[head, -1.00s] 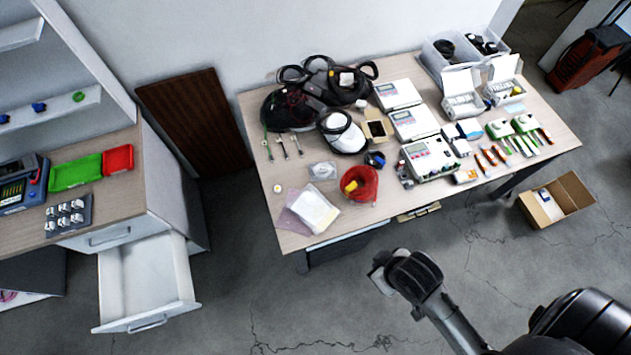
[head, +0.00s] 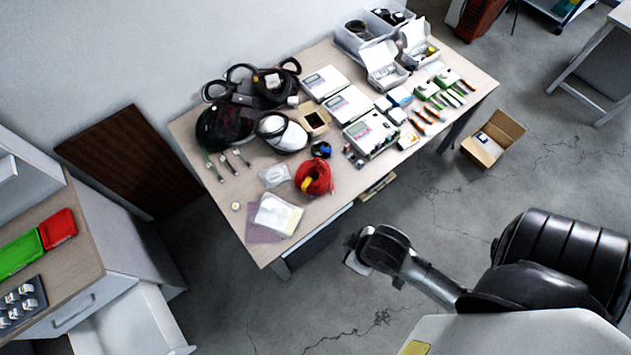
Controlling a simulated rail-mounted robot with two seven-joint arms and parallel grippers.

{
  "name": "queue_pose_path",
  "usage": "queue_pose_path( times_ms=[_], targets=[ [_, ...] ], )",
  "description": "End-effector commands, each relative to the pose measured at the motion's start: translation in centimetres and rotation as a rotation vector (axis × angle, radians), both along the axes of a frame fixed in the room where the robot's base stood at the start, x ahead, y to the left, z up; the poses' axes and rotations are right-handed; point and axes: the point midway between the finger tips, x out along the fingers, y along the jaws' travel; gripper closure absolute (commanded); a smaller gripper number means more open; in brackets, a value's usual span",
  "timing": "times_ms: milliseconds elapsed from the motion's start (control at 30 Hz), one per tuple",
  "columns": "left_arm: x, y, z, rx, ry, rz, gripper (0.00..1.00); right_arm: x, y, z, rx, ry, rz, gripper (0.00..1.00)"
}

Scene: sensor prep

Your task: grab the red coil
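The red coil (head: 316,187) lies on the wooden table (head: 226,218) near its front edge, with a small yellow piece showing at its left side. My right arm comes in from the lower right. Its gripper end (head: 356,258) hangs over the floor in front of the table, apart from the coil and below and to the right of it in the picture. The fingers are too small and turned away to tell whether they are open. My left gripper is not in the picture.
A plastic bag with white sheets (head: 277,215) lies left of the coil, and a blue-black roll (head: 321,149) lies behind it. White meter boxes (head: 371,133) stand to the right. An open cardboard box (head: 493,140) is on the floor.

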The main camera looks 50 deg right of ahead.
Motion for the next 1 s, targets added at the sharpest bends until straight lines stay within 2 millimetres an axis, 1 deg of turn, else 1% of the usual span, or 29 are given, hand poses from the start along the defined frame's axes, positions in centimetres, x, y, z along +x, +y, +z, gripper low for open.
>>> queue_pose_path(
  times_ms=[433,467,800,1000],
  targets=[
    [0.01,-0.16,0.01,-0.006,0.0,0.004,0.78,-0.01,-0.27,-0.01,-0.009,0.0,0.006,1.0],
    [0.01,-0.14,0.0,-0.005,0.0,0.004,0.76,-0.01,-0.27,-0.01,-0.009,0.0,0.006,1.0],
    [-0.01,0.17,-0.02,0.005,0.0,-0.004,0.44,-0.02,-0.12,-0.01,-0.004,0.0,0.003,1.0],
    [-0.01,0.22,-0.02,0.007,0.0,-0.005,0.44,-0.01,0.01,0.01,0.0,0.0,0.0,1.0]
  ],
)
